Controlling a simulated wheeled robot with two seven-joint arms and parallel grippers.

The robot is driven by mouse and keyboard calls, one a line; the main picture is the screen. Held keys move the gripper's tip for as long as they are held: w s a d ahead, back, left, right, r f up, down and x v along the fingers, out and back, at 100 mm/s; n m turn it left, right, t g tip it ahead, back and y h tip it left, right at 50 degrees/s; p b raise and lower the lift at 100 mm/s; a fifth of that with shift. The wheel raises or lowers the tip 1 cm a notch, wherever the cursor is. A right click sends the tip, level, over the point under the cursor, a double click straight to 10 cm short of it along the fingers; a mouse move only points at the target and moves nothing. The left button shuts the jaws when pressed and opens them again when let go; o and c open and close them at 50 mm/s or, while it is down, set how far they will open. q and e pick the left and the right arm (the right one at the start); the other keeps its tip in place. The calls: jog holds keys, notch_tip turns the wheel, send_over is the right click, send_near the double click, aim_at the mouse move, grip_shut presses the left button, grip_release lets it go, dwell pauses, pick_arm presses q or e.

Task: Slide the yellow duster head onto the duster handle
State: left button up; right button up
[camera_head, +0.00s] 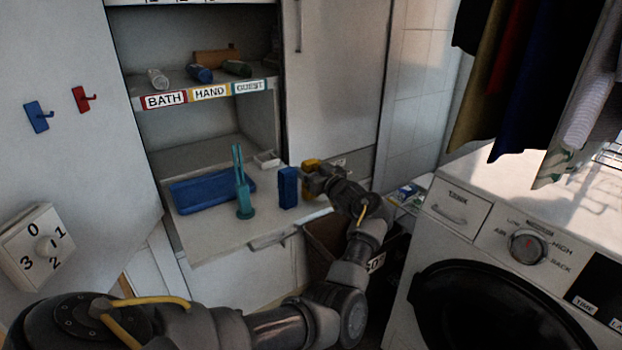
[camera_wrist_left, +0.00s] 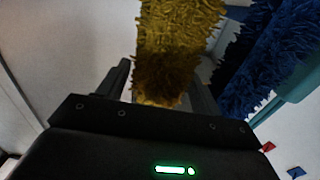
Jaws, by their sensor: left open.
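The yellow duster head (camera_head: 311,163) is at the right end of the counter in the head view, partly hidden by my left gripper (camera_head: 316,180). In the left wrist view the shaggy yellow head (camera_wrist_left: 178,40) fills the space ahead of and between the fingers of my left gripper (camera_wrist_left: 162,88). The fingers are apart, one on each side of its lower end; I cannot tell whether they touch it. The teal duster handle (camera_head: 242,190) stands upright on a round base, its two prongs pointing up, with no head on it. My right gripper is not in view.
A blue duster head (camera_head: 288,187) stands between the handle and the yellow head; blue shag (camera_wrist_left: 268,50) shows in the wrist view. A blue tray (camera_head: 190,196) lies behind the handle. Labelled shelves (camera_head: 205,93) are above. A washing machine (camera_head: 480,245) stands at right.

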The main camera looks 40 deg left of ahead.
pick_arm(q)
jog(key=shift+x, duration=1.15)
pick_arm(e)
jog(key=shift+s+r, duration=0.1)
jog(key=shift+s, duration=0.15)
pick_arm(q)
jog(key=shift+d, duration=0.1)
jog(key=shift+c, duration=1)
jog(key=c, duration=0.9)
jog(key=shift+o, duration=0.2)
